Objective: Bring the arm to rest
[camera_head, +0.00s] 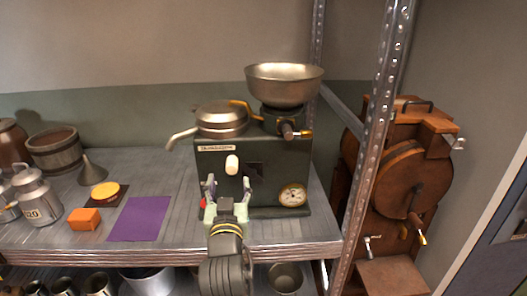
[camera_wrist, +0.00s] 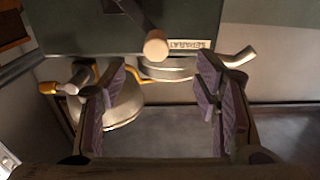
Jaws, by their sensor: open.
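My gripper (camera_head: 226,190) is open and empty in the head view, in front of the dark green separator (camera_head: 215,160) on the metal shelf. Its two fingers point toward the machine's front, just below a pale knob (camera_head: 232,165). In the wrist view my gripper (camera_wrist: 163,85) shows its two padded fingers wide apart with nothing between them. The separator (camera_wrist: 90,25) appears upside down there, with its knob (camera_wrist: 155,46) and label between and beyond the fingertips. Whether the fingers touch the machine cannot be told.
A metal bowl (camera_head: 284,84) tops the separator. A purple mat (camera_head: 140,218), orange block (camera_head: 84,219), yellow-topped disc (camera_head: 105,190) and milk can (camera_head: 36,195) stand left. A metal post (camera_head: 378,120) and wooden machine (camera_head: 402,180) are right. Pots sit on the lower shelf.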

